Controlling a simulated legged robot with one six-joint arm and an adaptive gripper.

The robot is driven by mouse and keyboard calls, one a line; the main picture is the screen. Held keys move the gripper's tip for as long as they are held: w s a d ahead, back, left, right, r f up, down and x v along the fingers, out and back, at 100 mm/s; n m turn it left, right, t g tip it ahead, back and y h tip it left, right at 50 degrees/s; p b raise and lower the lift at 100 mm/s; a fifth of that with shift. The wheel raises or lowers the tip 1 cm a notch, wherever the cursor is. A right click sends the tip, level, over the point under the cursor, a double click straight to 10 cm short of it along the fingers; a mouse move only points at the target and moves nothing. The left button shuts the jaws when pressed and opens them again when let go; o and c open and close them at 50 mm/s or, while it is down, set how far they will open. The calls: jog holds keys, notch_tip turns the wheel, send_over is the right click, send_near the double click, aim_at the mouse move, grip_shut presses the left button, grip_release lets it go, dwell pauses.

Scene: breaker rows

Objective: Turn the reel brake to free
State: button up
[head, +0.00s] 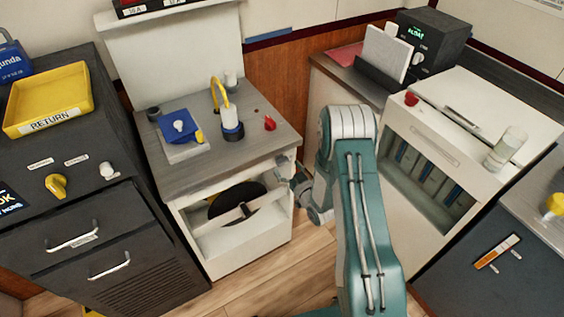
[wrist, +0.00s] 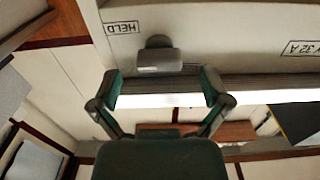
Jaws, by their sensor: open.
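The reel brake shows in the wrist view as a grey knob with a blocky grip (wrist: 158,60) on a pale panel. A label reading HELD (wrist: 122,28) appears upside down beside it. My gripper (wrist: 162,88) is open, with one finger on each side below the knob in that picture; nothing is between the fingers, and they look apart from the knob. In the head view my gripper (head: 298,186) is at the right front of the white cabinet (head: 245,257) holding a black reel (head: 238,200). The knob is hard to make out there.
On the cabinet top are a blue padlock-like block (head: 180,127), a yellow-looped item (head: 231,125) and a red knob (head: 270,123). A dark drawer unit (head: 75,225) stands left; a white cabinet (head: 432,150) stands right.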

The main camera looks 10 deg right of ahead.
aim_at(284, 164)
jog(key=shift+x, duration=1.55)
jog(key=c, duration=1.2)
jog(key=shift+o, duration=0.2)
